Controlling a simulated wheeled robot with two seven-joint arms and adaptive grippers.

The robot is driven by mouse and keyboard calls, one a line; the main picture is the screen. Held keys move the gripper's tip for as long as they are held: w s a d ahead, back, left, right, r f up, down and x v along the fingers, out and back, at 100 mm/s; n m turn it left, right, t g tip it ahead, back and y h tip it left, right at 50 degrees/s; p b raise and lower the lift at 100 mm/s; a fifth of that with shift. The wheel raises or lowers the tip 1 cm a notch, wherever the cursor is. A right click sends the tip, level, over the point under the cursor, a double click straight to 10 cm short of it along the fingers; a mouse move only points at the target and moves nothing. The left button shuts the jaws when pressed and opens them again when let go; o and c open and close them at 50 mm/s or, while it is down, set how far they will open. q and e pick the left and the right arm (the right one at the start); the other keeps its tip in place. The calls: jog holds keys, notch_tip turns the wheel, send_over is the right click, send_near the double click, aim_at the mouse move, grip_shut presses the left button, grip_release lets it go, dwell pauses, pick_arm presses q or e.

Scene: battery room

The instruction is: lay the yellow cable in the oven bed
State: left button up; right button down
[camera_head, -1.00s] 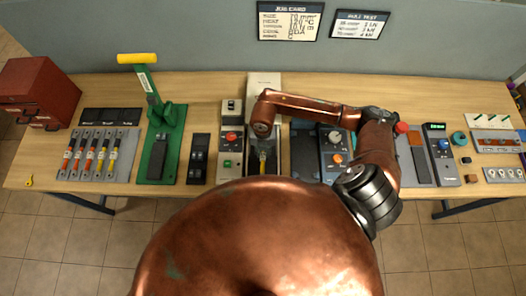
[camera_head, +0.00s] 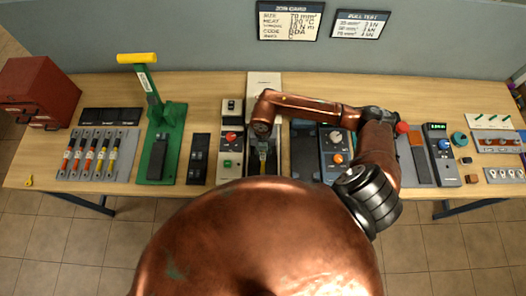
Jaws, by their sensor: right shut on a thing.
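My right arm reaches in from the right, and its wrist hangs over the dark oven bed (camera_head: 275,168) at the bench's middle. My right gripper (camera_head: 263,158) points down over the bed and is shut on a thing. A small yellow piece, apparently the yellow cable (camera_head: 263,151), shows at the gripper just below the wrist. Most of the cable is hidden, so I cannot tell whether it touches the bed. My left gripper is not in view.
A control box with red and green buttons (camera_head: 230,152) stands left of the bed. A dark tray (camera_head: 304,150) and a dial box (camera_head: 336,150) stand right. A green lever press (camera_head: 165,140) and a cable rack (camera_head: 127,135) are further left. Bare wood shows between stations.

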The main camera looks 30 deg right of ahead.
jog(key=shift+f, duration=0.4)
jog(key=c, duration=1.7)
grip_release()
jog(key=shift+c, duration=0.2)
notch_tip(320, 180, up, 12)
jog(key=shift+d, duration=0.1)
